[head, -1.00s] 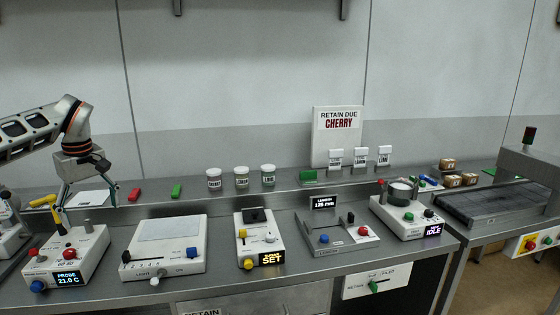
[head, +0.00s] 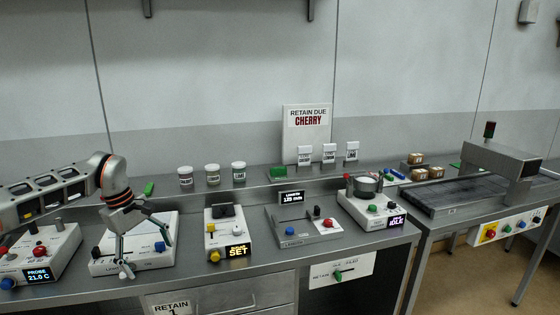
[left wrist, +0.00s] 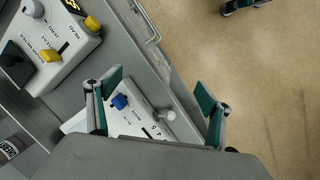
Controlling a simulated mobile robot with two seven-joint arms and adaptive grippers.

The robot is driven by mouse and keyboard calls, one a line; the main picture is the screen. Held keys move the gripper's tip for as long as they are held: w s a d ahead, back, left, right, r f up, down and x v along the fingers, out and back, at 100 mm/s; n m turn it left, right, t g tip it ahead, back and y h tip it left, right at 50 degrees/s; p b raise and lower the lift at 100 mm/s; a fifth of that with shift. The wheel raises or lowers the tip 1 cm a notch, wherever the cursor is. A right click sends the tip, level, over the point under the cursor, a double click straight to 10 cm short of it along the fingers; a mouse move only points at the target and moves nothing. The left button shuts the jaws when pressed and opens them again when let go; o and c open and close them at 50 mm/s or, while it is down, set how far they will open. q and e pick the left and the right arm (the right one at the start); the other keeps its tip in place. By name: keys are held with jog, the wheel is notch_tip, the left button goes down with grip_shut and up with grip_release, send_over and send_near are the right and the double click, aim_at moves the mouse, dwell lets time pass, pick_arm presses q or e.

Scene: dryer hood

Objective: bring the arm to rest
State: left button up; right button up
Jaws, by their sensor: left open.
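My left arm (head: 60,192) comes in from the left over the bench. My left gripper (head: 144,252) points down, open and empty, in front of and over the white flat-topped device (head: 105,262) with a blue knob. In the left wrist view the two green-padded fingers (left wrist: 155,100) stand wide apart, with the device's blue knob (left wrist: 119,101) and pale knob (left wrist: 167,115) seen between them. I cannot tell whether the fingers touch the device.
The probe device (head: 40,254) stands left of the gripper, and the yellow-knobbed SET device (head: 226,234) to its right. Jars (head: 212,175) line the rear shelf. A conveyor (head: 470,190) is at right. The floor (left wrist: 265,80) in front of the bench is clear.

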pick_arm(q)
jog(key=s+d+f+n+g+h, duration=0.1)
jog(key=s+d+f+h, duration=0.3)
jog(key=d, duration=0.8)
jog(key=s+d+f+n+h, duration=0.25)
jog(key=d+f, duration=0.25)
jog(key=d, duration=0.7)
jog(key=s+d+r+n+t+h, duration=0.1)
jog(key=s+d+n+h, duration=0.15)
jog(key=d+n, duration=0.2)
jog(key=s+d+r+n+t+h, duration=0.1)
jog(key=s+d+n+t+h, duration=0.1)
jog(key=d+n+h, duration=0.3)
jog(key=s+d+n+t+h, duration=0.1)
jog(key=s+d+n, duration=0.2)
jog(key=d, duration=0.4)
jog(key=s+a+f+n+t+y, duration=0.1)
jog(key=a+f+n+t+y, duration=0.5)
jog(key=n, duration=0.8)
jog(key=s+a+f+n+t+y, duration=0.1)
jog(key=a+f+n+t+y, duration=0.45)
jog(key=n, duration=0.85)
jog(key=s+a+f+n+g+y, duration=0.4)
jog(key=s+a+f+n, duration=0.7)
jog(key=s+a+f, duration=0.3)
jog(key=shift+s+f+n+g, duration=0.25)
jog(key=shift+s+n+g, duration=0.15)
jog(key=shift+s, duration=0.4)
